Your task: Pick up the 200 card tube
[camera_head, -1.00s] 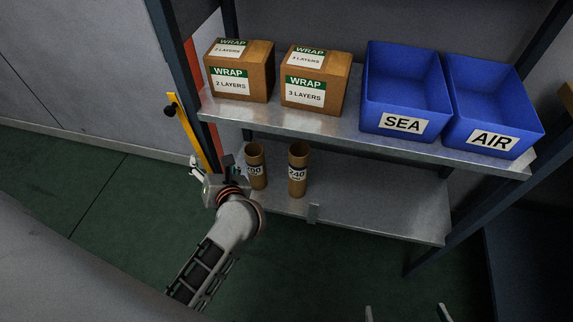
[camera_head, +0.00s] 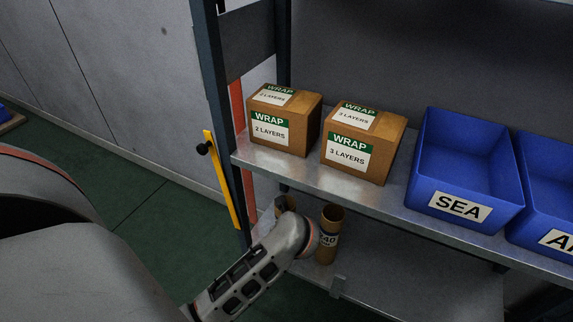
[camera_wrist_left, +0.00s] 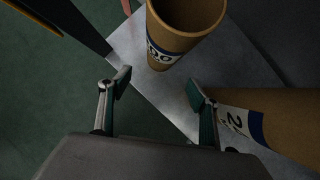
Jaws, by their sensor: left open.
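The 200 card tube (camera_wrist_left: 172,52) stands upright on the lower shelf (camera_wrist_left: 135,45), its label partly seen, in the left wrist view. In the head view only a sliver of this tube (camera_head: 284,203) shows behind my left arm. My left gripper (camera_wrist_left: 158,92) is open, its two fingers short of the tube, with nothing between them. In the head view my wrist hides this gripper. My right gripper is not in view.
The 240 tube (camera_head: 329,234) stands close on the right, beside my right-hand finger in the wrist view (camera_wrist_left: 285,118). The upper shelf (camera_head: 385,196) overhangs, bearing wrap boxes (camera_head: 284,120) and blue bins (camera_head: 462,165). A post (camera_head: 209,80) stands left.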

